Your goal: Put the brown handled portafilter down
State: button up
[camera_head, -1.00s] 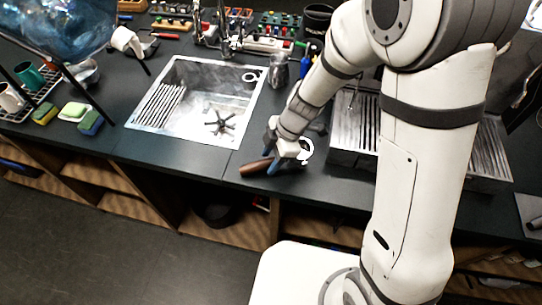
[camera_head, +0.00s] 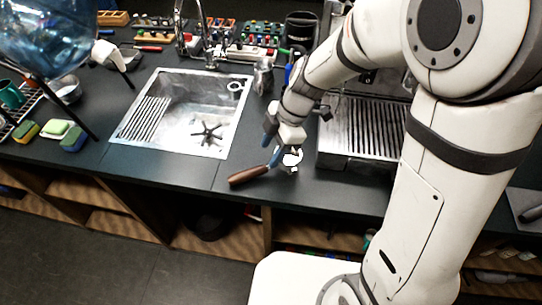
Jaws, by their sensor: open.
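The brown handled portafilter lies on the dark counter between the sink and the steel drip tray. Its brown handle (camera_head: 247,175) points left, towards the counter's front edge. Its round pale metal head (camera_head: 291,157) is at the right end, partly behind my gripper. My gripper (camera_head: 270,151) has blue fingertips and is open. It is right at the portafilter, over the place where handle and head meet. I cannot tell whether a finger touches it.
The sink (camera_head: 222,118) is to the left. The ribbed drip tray (camera_head: 352,135) stands close on the right. A steel pitcher (camera_head: 263,78) stands behind. Sponges (camera_head: 57,130) and a large blue bottle (camera_head: 45,35) are at far left. Bare counter (camera_head: 190,172) lies along the front edge.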

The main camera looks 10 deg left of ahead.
jog(key=shift+d+r, duration=0.2)
jog(key=shift+r, duration=0.15)
jog(key=s+d+r+m+t+h, duration=0.1)
jog(key=s+d+r+m+t, duration=0.1)
jog(key=d+r+m, duration=0.2)
jog(key=s+d+r+m+t+h, duration=0.1)
jog(key=s+d+r+m, duration=0.2)
jog(key=d+m, duration=0.8)
jog(key=s+d+r+m+t+h, duration=0.2)
jog(key=s+d+r+m, duration=0.1)
jog(key=d+r+m, duration=0.2)
jog(key=d+m, duration=0.2)
jog(key=m, duration=0.1)
jog(key=shift+d+r+m+t, duration=0.2)
jog(key=shift+m+t, duration=0.1)
jog(key=shift+m, duration=0.1)
